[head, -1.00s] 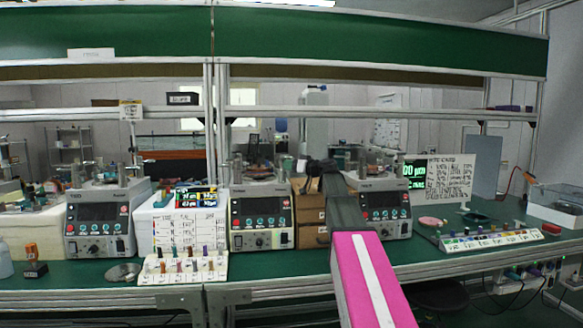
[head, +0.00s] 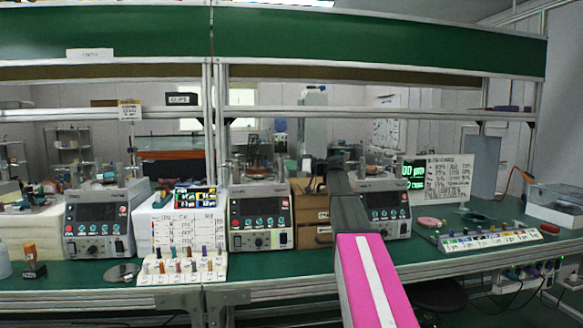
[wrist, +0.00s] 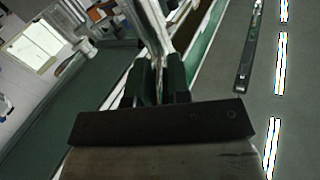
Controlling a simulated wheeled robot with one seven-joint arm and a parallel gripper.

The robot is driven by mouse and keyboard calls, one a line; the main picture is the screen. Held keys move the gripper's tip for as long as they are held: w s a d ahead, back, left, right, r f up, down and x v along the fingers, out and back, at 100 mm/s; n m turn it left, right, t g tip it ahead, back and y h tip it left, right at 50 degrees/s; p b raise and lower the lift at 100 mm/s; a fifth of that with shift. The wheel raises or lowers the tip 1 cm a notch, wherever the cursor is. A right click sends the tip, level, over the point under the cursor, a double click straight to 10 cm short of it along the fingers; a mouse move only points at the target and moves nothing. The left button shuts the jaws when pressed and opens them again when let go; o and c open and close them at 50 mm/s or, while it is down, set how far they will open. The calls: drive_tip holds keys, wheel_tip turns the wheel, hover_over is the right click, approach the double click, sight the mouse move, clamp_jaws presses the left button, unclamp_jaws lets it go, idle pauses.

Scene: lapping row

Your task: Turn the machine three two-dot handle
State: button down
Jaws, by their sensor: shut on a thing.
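The right-hand machine (head: 390,213), a grey unit with a dark screen and knobs, stands behind my arm, which covers its left side. My gripper (wrist: 160,84) shows in the wrist view with its two dark fingers close together. It is shut on a shiny metal handle (wrist: 154,30) that runs up and away between them. I cannot make out any dots on it. In the head view my gripper is near the top left of the right-hand machine, and its fingertips and the handle are hidden behind my dark wrist.
Two similar machines stand to the left, one in the middle (head: 261,217) and one farther left (head: 98,223). Brown boxes (head: 310,213) stand beside my arm. A rack of small pegs (head: 183,268) and a labelled strip (head: 490,239) lie along the green bench.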

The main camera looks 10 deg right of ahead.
drive_tip(key=c, duration=1.1)
unclamp_jaws()
drive_tip(key=shift+s+d, duration=0.1)
drive_tip(key=shift+d, duration=0.05)
drive_tip(key=v, duration=1)
drive_tip(key=shift+s+d, duration=0.1)
drive_tip(key=shift+d, duration=0.1)
